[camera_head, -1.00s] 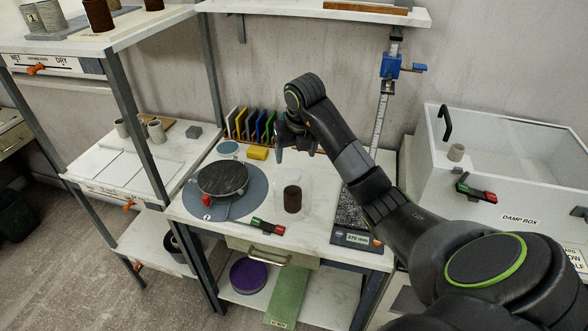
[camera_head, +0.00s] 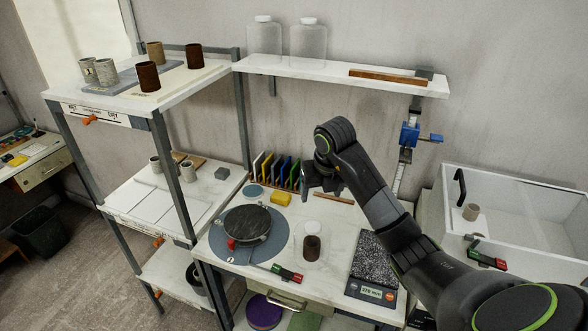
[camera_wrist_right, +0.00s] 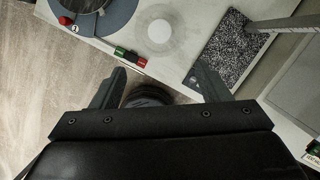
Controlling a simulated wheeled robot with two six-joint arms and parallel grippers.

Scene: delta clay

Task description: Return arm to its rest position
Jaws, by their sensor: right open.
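My right arm comes in from the lower right in the head view and bends down over the worktable (camera_head: 335,218). Its gripper (camera_head: 322,190) hangs above the table near the row of coloured cards, partly hidden by its own wrist. In the right wrist view the gripper's fingers (camera_wrist_right: 160,72) are spread wide, with nothing held between them. My left arm and gripper do not show in either view.
A shelf (camera_head: 335,76) runs above. The damp box (camera_head: 510,205) is at right, shelving (camera_head: 150,200) at left.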

